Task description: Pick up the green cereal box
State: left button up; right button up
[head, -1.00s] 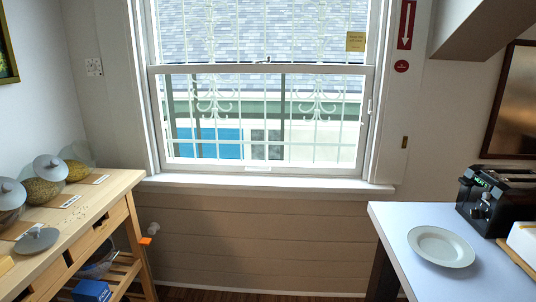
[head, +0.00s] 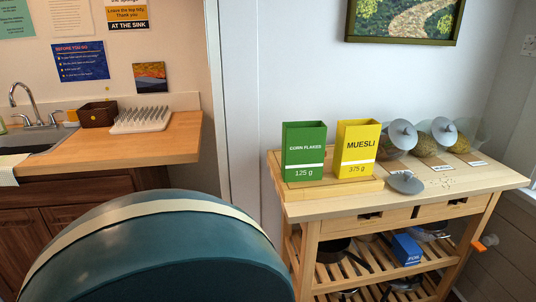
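The green cereal box (head: 304,153), labelled corn flakes 125 g, stands upright in the head view. It is on a low wooden tray (head: 330,193) at the left end of the wooden cart's top. A yellow muesli box (head: 357,150) stands upright just to its right, with a small gap between them. Neither of my grippers is in view, and nothing is holding the green box.
The wooden cart (head: 430,198) also carries jars lying tilted (head: 440,133) and a grey lid (head: 406,183). Pans and a blue box (head: 406,249) are on its lower shelf. A large dark teal rounded object (head: 160,250) fills the near left foreground. A sink counter (head: 130,150) is at left.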

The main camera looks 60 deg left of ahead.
aim_at(304, 143)
jog(key=u, duration=1.85)
